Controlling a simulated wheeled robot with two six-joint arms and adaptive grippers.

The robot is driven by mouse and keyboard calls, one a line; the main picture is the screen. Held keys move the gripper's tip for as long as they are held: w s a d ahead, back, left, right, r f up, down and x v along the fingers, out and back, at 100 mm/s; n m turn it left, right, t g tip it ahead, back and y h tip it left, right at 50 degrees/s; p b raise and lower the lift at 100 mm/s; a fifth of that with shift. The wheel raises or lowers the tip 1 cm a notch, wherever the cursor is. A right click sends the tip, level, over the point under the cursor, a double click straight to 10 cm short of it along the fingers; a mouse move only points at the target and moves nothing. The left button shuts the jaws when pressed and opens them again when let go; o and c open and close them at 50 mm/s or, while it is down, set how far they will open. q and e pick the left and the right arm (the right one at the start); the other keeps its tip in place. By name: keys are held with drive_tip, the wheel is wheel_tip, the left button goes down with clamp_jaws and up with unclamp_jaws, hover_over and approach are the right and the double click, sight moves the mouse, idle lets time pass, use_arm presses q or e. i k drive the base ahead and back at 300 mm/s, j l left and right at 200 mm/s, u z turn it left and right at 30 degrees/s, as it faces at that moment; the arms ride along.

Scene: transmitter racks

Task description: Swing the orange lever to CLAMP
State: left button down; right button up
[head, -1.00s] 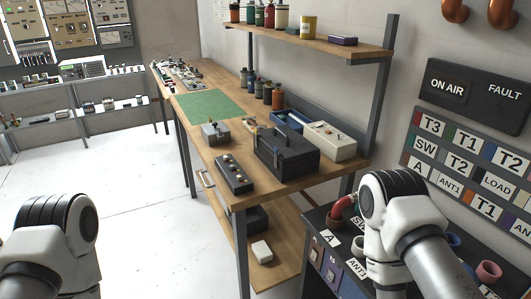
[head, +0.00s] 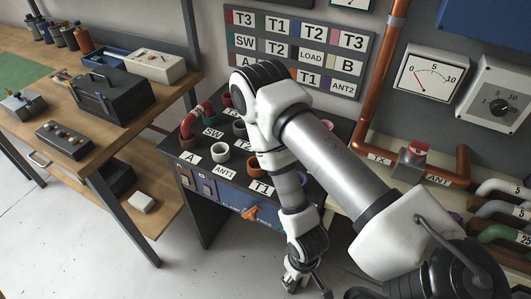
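The orange lever (head: 251,212) sits on the blue front panel (head: 226,195) of the dark patch desk, in the middle of the head view. It points roughly sideways and up; the small lettering beside it is too small to read surely, so its setting cannot be told. My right arm folds over the desk and comes down in front of it. My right gripper (head: 318,283) is at the bottom edge, right of and below the lever, apart from it. My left gripper is out of view.
The desk top (head: 203,145) holds several coloured ring sockets and a red curved plug (head: 197,121). A wooden bench (head: 125,130) with a black case (head: 107,97) stands to the left. Copper pipe (head: 377,90) and gauges are on the right wall.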

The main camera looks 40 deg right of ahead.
sight(251, 214)
drive_tip(key=z, duration=0.85)
drive_tip(key=i+j, duration=0.1)
drive_tip(key=j, duration=0.65)
drive_tip(key=i+j+z, duration=0.15)
drive_tip(key=j, duration=0.6)
